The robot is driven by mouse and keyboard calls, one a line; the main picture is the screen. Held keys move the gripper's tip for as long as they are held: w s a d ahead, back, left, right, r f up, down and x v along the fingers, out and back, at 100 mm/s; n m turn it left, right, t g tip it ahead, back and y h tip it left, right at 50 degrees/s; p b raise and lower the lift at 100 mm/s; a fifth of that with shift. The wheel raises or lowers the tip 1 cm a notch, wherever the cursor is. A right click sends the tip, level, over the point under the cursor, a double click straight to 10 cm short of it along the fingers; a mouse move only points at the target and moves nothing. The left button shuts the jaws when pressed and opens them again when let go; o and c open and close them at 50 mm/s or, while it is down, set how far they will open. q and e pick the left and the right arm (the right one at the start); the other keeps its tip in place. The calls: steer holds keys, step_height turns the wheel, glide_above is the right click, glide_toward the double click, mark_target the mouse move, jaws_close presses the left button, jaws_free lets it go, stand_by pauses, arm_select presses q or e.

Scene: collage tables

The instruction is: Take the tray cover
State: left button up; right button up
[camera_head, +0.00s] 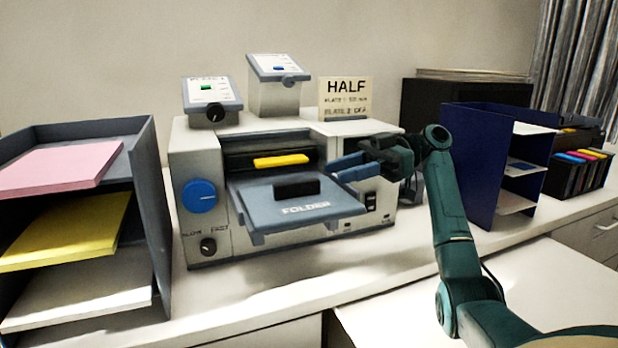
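The tray cover is a grey-blue plate marked FOLDER (258,214) on the front of a white folding machine (270,250). It has a black handle (297,187) on top. A yellow bar (281,160) shows in the machine's opening behind it. My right gripper (342,168) reaches in from the right, with its blue fingers pointing left beside the right edge of the cover. Its fingers look apart with nothing between them, and it appears clear of the black handle. My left gripper is not in view.
A grey shelf rack (157,215) with pink, yellow and white paper stands at the left. A dark blue rack (474,165) stands at the right. A sign reading HALF (346,88) and two small panels top the machine. The counter front (320,275) is clear.

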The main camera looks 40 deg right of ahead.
mark_target(312, 180)
steer(key=p+x, duration=0.1)
steer(key=x, duration=0.8)
steer(key=shift+a+p, duration=0.2)
steer(key=shift+p, duration=0.2)
steer(key=shift+c, duration=0.6)
jaws_close()
